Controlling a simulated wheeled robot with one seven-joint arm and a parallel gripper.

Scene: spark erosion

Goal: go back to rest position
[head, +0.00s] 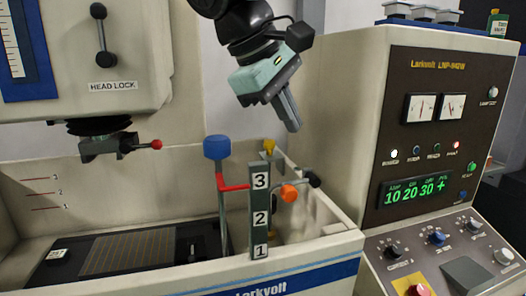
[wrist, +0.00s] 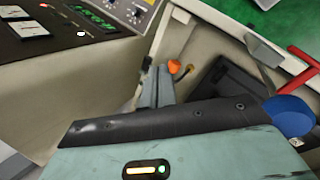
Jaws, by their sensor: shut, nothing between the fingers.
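My gripper (head: 290,122) hangs in the air at the upper middle of the head view, tilted with its fingers pointing down and to the right. The fingers are together and nothing shows between them. In the wrist view the gripper's grey fingers (wrist: 155,90) show beyond its dark and pale green body. The gripper is above the machine's tank, apart from the numbered post (head: 260,215) below it.
The tank holds a blue-topped rod (head: 217,147), a red lever (head: 235,187) and an orange knob (head: 289,193). The machine head (head: 90,60) with an electrode holder (head: 105,146) is at left. The control cabinet (head: 340,130) stands close at right.

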